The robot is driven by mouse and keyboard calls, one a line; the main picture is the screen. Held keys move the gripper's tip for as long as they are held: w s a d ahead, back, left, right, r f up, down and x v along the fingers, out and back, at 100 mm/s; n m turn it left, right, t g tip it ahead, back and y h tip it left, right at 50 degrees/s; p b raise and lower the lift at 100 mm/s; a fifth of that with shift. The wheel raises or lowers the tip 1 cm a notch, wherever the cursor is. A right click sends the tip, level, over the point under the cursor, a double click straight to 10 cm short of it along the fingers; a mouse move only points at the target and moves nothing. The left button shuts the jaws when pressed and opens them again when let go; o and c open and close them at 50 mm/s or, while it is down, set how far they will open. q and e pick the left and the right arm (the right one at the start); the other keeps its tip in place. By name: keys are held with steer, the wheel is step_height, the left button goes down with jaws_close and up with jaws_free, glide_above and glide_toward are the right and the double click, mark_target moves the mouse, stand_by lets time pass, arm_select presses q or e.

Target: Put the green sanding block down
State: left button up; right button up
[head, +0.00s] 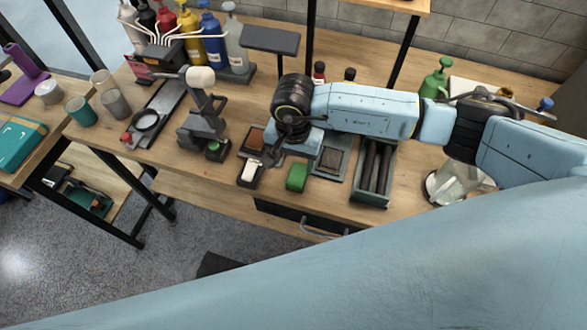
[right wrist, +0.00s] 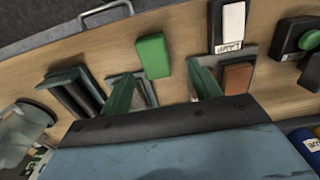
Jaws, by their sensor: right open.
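The green sanding block (head: 297,176) lies on the wooden workbench near its front edge, between a small tray with a white block and a grey holder. In the right wrist view the green block (right wrist: 153,56) lies on bare wood, just beyond my fingertips. My right gripper (right wrist: 162,82) is open and empty, its two fingers spread apart on either side below the block. In the head view my right arm reaches in from the right and largely hides the gripper. My left gripper is not in view.
The white block's tray (head: 250,174) and a brown block (head: 254,139) are left of the green block. A tray with dark rods (head: 373,173) is to its right. A black stand (head: 202,128) and several bottles are further left. A drawer handle (head: 322,230) sits below the front edge.

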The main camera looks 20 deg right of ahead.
mark_target(294, 175)
step_height(294, 175, up, 6)
steer(key=shift+f, duration=0.2)
stand_by(0.5)
